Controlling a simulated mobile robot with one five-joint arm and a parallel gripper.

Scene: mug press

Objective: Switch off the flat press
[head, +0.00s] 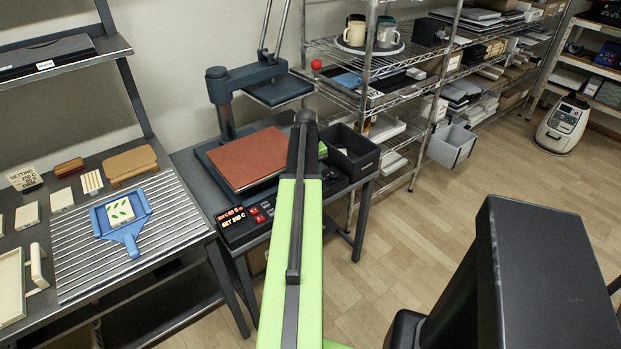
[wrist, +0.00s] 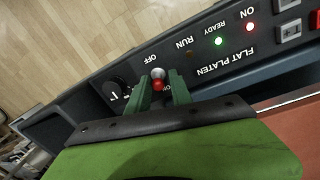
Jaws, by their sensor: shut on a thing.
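The flat press (head: 245,158) stands on the bench with its red-brown lower platen uncovered and its upper plate (head: 280,90) swung up behind. Its control panel (head: 241,224) runs along the front. In the wrist view, the panel (wrist: 205,65) carries the words FLAT PLATEN and a red-tipped toggle switch (wrist: 158,82). The switch's red tip lies on the side away from the word OFF. My gripper (wrist: 158,88) is shut on this switch, a green finger on each side. The ON light (wrist: 250,27) glows red and the READY light (wrist: 219,41) green. My arm hides the gripper in the head view.
A dark knob (wrist: 117,92) is beside the switch. A black bin (head: 350,152) stands right of the press. Wire shelves (head: 400,90) stand behind; the floor at right is mostly clear.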

